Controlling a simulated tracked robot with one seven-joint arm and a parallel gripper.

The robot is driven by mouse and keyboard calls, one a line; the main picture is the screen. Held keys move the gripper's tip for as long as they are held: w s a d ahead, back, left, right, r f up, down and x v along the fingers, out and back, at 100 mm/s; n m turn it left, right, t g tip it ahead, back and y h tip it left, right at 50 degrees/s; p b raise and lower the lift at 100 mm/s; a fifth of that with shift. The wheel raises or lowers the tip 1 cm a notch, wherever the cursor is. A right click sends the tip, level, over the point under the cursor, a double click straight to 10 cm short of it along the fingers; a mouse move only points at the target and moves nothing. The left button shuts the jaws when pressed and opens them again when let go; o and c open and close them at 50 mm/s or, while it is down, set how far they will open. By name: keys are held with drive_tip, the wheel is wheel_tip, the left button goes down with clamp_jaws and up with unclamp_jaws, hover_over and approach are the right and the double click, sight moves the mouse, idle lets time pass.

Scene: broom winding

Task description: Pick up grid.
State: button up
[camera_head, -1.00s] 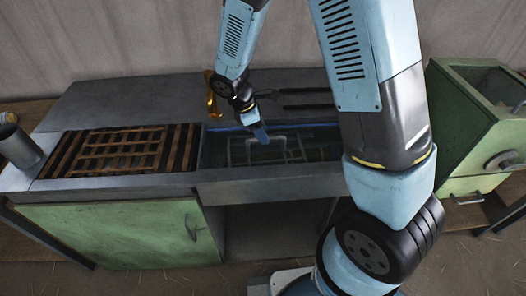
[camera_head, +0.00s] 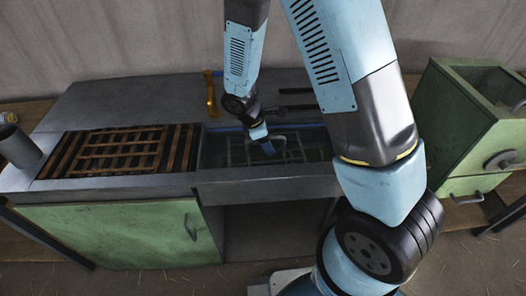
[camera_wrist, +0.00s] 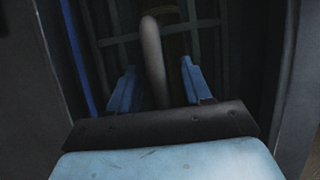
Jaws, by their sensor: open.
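A grey metal grid (camera_head: 296,148) lies in the sunken basin in the middle of the bench. Its raised tubular handle (camera_wrist: 153,55) shows in the wrist view, with the crossing bars behind it. My gripper (camera_head: 267,146) points down into the basin over the grid. In the wrist view my gripper (camera_wrist: 158,72) is open, with one blue finger on each side of the handle. I cannot tell how deep the fingers reach or whether they touch the handle. In the head view the gripper partly hides the grid and handle.
A wooden slatted grate (camera_head: 122,152) lies on the bench left of the basin. A brass tap (camera_head: 210,95) stands behind the basin. A grey cylinder (camera_head: 18,146) is at the left end. A green cabinet box (camera_head: 460,135) stands at the right. The basin walls are close around the gripper.

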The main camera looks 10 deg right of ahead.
drive_tip(key=shift+f, duration=0.25)
idle(0.3)
drive_tip(key=shift+c, duration=0.2)
clamp_jaws()
idle(0.4)
